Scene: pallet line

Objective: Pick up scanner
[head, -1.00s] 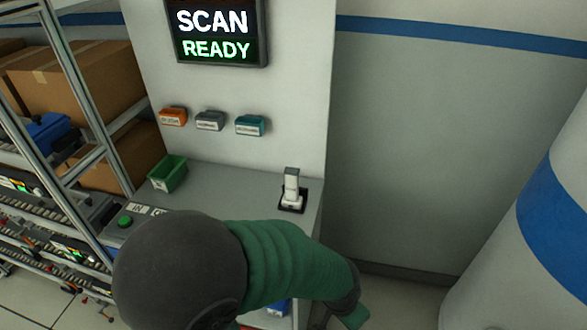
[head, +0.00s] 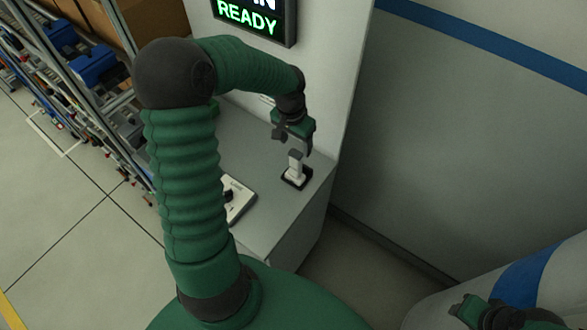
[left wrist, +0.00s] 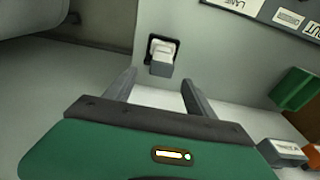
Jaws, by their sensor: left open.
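The scanner (head: 296,168) is a small white and grey device standing upright in a black holder near the right edge of the grey counter. In the left wrist view the scanner (left wrist: 162,58) shows ahead of the fingers, roughly midway between them. My left gripper (head: 294,143) is open and empty just above the scanner, apart from it as far as I can tell. My right gripper (head: 482,311) shows only in part at the lower right of the head view; its fingers are unclear.
The counter (head: 262,206) carries a control panel (head: 236,200). A green bin (left wrist: 293,88) and a grey labelled bin (left wrist: 282,152) show at the right of the left wrist view. A lit screen (head: 255,15) hangs above. Shelving stands left; floor right of the counter is clear.

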